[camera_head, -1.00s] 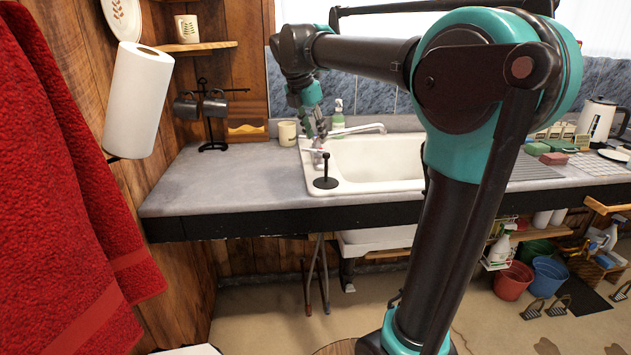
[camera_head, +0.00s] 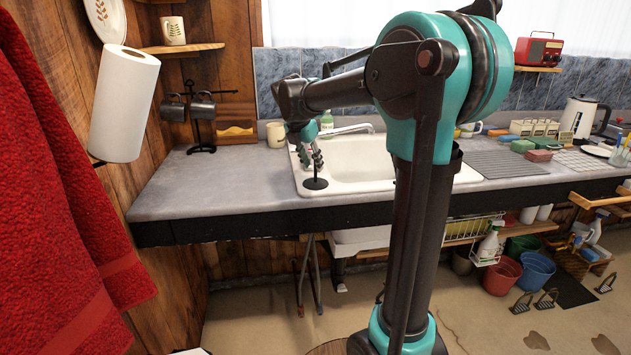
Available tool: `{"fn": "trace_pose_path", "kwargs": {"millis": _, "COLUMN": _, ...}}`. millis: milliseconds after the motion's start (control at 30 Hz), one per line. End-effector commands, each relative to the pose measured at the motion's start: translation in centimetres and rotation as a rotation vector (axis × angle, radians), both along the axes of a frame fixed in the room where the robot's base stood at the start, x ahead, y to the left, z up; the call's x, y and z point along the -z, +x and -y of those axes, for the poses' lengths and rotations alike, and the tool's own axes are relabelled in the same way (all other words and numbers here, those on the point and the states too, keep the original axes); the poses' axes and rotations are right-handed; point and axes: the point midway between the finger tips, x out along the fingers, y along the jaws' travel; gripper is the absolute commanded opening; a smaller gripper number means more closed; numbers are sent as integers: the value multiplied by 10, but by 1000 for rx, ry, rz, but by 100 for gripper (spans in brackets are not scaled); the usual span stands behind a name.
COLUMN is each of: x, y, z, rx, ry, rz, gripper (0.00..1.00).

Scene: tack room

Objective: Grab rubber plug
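The rubber plug (camera_head: 315,183) is a black disc with a thin upright stem. It sits at the front left corner of the white sink (camera_head: 362,150), on or just by the rim. My gripper (camera_head: 315,163) points down directly above the plug, with its fingers around or right beside the top of the stem. The fingers are small and dark here, and they partly hide the stem. I cannot tell whether they touch it or have closed on it.
The grey counter (camera_head: 215,180) is clear to the left of the sink. A cream mug (camera_head: 276,134), a green bottle (camera_head: 326,121) and the faucet (camera_head: 347,129) stand behind my gripper. A black mug rack (camera_head: 202,125) is at the back left. A red towel (camera_head: 60,190) hangs at the left.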

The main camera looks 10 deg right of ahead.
Motion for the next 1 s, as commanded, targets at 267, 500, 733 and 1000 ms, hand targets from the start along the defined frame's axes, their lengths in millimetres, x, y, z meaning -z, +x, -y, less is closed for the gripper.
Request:
{"fn": "trace_pose_path", "kwargs": {"millis": 267, "x": 33, "y": 14, "z": 12, "rx": 2, "ry": 1, "rz": 1, "gripper": 34}}
{"fn": "trace_pose_path", "kwargs": {"millis": 500, "x": 42, "y": 17, "z": 15, "rx": 1, "ry": 0, "rz": 0, "gripper": 34}}
{"fn": "trace_pose_path", "kwargs": {"millis": 733, "x": 42, "y": 16, "z": 15, "rx": 1, "ry": 0, "rz": 0, "gripper": 21}}
{"fn": "trace_pose_path", "kwargs": {"millis": 1000, "x": 42, "y": 16, "z": 15, "rx": 1, "ry": 0, "rz": 0, "gripper": 0}}
